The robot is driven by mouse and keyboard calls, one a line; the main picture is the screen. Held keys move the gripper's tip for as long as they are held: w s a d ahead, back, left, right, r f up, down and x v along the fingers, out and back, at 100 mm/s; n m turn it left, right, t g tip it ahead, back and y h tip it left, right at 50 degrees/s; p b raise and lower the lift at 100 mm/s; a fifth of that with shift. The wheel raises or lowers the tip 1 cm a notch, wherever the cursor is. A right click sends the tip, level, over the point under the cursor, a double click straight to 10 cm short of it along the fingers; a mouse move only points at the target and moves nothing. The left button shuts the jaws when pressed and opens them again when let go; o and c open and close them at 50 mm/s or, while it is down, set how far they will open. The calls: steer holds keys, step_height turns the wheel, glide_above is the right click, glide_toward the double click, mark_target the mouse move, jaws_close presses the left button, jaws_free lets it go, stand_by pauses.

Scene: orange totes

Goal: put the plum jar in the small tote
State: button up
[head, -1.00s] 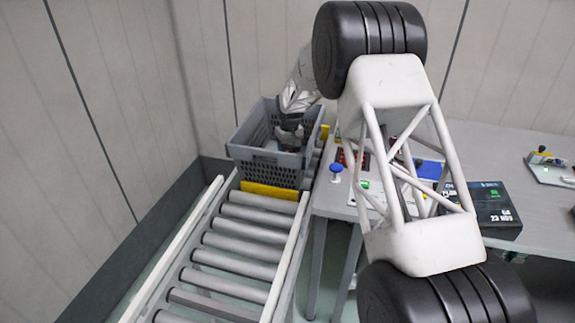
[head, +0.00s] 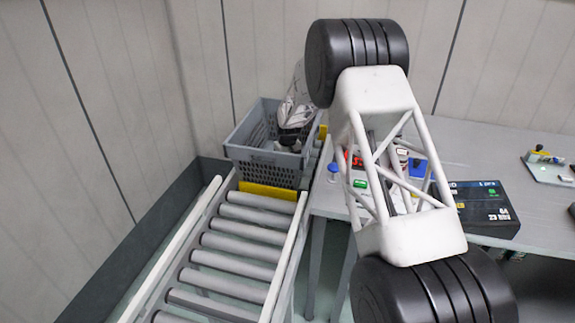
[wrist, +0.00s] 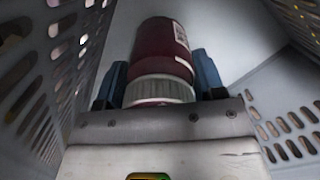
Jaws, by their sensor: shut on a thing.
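The plum jar (wrist: 158,48) is dark red with a pale ribbed lid and a white label at its side. It shows in the wrist view between the two blue fingers of my gripper (wrist: 160,78), which is shut on it around the lid end. Grey perforated walls rise on both sides of the jar, so it is inside the small tote (wrist: 262,100). In the head view the grey tote (head: 262,157) stands at the far end of the roller conveyor, with my gripper (head: 289,139) reaching down into it. The jar cannot be made out there. Whether it touches the tote floor is unclear.
The roller conveyor (head: 235,241) runs toward me, with a yellow stop (head: 267,191) in front of the tote. A grey table (head: 480,152) to the right holds a dark display box (head: 484,209), a blue button (head: 333,171) and small items. A wall stands close behind.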

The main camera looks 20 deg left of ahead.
steer(key=shift+f, duration=0.55)
steer(key=o, duration=1.2)
steer(key=shift+f, duration=0.15)
steer(key=shift+o, duration=0.2)
step_height(320, 180, up, 12)
steer(key=shift+r, duration=0.1)
steer(key=shift+r, duration=0.1)
